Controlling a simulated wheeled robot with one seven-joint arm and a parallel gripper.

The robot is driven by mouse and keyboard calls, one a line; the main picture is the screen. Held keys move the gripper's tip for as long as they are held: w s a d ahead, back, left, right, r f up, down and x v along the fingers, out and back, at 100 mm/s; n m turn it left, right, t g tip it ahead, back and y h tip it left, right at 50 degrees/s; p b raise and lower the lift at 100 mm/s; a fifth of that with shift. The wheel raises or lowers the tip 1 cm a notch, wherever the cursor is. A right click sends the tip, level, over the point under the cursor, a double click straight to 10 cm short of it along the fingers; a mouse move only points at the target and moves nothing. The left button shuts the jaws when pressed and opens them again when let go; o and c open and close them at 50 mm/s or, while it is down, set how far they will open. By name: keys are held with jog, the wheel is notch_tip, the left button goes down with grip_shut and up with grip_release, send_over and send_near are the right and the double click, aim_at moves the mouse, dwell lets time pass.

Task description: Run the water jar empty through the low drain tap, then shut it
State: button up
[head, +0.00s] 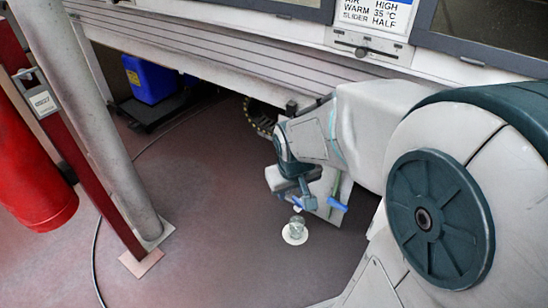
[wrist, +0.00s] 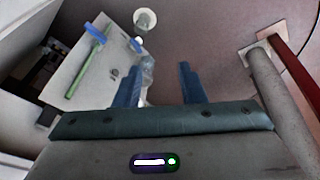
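A small blue piece (wrist: 136,45), possibly the drain tap, is beyond that finger. A pale panel (wrist: 85,68) with a green strip and a blue lever (wrist: 97,32) is to the left. In the head view my gripper (head: 303,200) is low by this panel. The water level cannot be seen.
A round white-rimmed piece (wrist: 145,19) is near the floor; it also shows in the head view (head: 294,236). A grey post (head: 100,130), a red upright (head: 75,150) and a red cylinder (head: 35,185) stand left. A blue container (head: 150,80) is under the long bench. Floor between is open.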

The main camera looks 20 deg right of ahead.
jog(key=w+d+f+n+t, duration=0.1)
jog(key=w+d+f, duration=0.15)
jog(key=w, duration=0.25)
jog(key=w+d+f+t, duration=0.2)
jog(key=w+f, duration=0.1)
jog(key=w, duration=0.3)
jog(key=n+t+y+b, duration=0.3)
jog(key=n+t+y, duration=0.1)
jog(key=t, duration=0.2)
send_over(300, 202)
jog(key=a, duration=0.3)
notch_tip(300, 202, down, 23)
jog(key=s+f+t+y+b, duration=0.1)
jog(key=s+f+t+y, duration=0.2)
jog(key=f, duration=0.4)
jog(key=s+d+f+m+t+b, duration=0.1)
jog(key=s+d+f+t+b, duration=0.15)
jog(key=s+d+f, duration=0.5)
jog(key=shift+g+y, duration=0.4)
jog(key=shift+g, duration=0.05)
jog(key=b+x, duration=0.1)
jog(key=x, duration=0.3)
jog(key=r+b+x, duration=0.1)
jog(key=b+x, duration=0.1)
jog(key=x, duration=0.1)
jog(key=r+b+x, duration=0.1)
jog(key=b+x, duration=0.1)
jog(key=x, duration=0.2)
jog(key=shift+w+a+r, duration=0.1)
jog(key=shift+w+a, duration=0.15)
